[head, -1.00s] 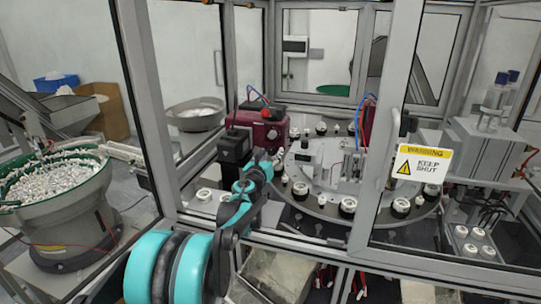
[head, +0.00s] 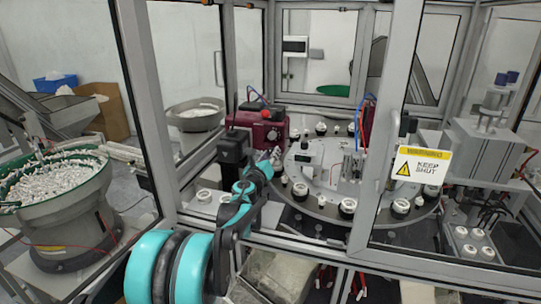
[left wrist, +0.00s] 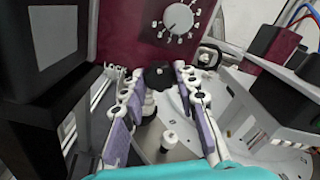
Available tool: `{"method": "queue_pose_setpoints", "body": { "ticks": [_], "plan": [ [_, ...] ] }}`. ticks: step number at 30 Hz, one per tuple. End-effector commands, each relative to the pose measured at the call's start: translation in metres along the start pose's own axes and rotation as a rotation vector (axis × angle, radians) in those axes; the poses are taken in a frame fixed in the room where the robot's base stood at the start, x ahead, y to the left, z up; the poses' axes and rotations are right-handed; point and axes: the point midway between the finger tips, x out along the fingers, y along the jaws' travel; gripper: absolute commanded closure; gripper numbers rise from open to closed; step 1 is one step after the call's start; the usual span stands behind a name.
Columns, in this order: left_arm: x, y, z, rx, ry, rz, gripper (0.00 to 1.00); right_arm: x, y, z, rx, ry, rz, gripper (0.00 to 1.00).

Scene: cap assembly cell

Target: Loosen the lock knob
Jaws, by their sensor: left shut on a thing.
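The lock knob (left wrist: 158,76) is small, black and lobed. It sits below the numbered white dial (left wrist: 179,17) on the front of the maroon unit (left wrist: 130,35). The maroon unit (head: 268,128) also shows in the head view, behind my left gripper (head: 275,157). In the left wrist view, the two purple-padded fingers of my left gripper (left wrist: 158,80) stand on either side of the knob and are shut on it at their tips. In the head view the knob is hidden at the gripper. My right gripper is in neither view.
A rotary table (head: 310,205) with white and black caps lies right of my left arm. A black box (left wrist: 45,50) stands close left of the fingers. The door frame and its warning sign (head: 420,168) are at the right.

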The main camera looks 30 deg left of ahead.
Motion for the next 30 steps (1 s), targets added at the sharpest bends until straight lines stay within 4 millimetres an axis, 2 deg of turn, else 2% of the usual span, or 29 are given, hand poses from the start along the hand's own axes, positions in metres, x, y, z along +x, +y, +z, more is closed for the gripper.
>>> {"method": "queue_pose_setpoints", "body": {
  "ticks": [30],
  "plan": [
    [-0.0003, 0.0002, 0.0002, -0.964, -0.001, 0.001, 0.99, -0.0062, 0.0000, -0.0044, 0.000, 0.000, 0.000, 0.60]
  ]
}}
